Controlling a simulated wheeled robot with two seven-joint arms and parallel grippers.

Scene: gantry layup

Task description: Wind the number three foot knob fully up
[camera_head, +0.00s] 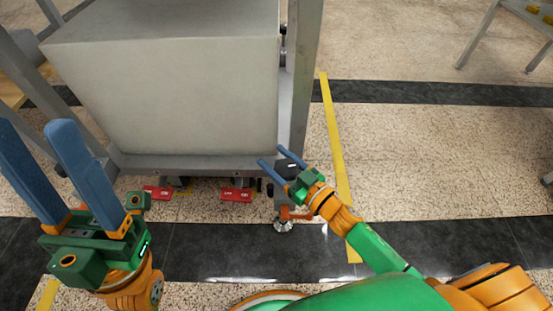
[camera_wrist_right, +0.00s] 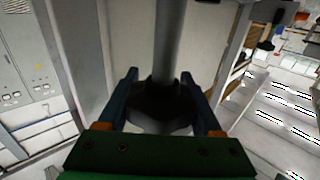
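A dark foot knob (camera_head: 287,169) sits at the near right corner of the grey gantry frame, above a round metal foot (camera_head: 283,225). My right gripper (camera_head: 278,160) reaches it from the right, with one blue finger on each side. In the right wrist view the dark knob (camera_wrist_right: 160,105) fills the space between the fingers (camera_wrist_right: 160,95), which appear to press on it, and a grey rod rises from it. No number is readable on the knob. My left gripper (camera_head: 45,150) is open and empty at the left, apart from the frame.
A large grey block (camera_head: 180,85) fills the frame above the knob. Red tags (camera_head: 236,195) lie low under the frame's near edge. A yellow floor strip (camera_head: 335,140) runs right of the leg.

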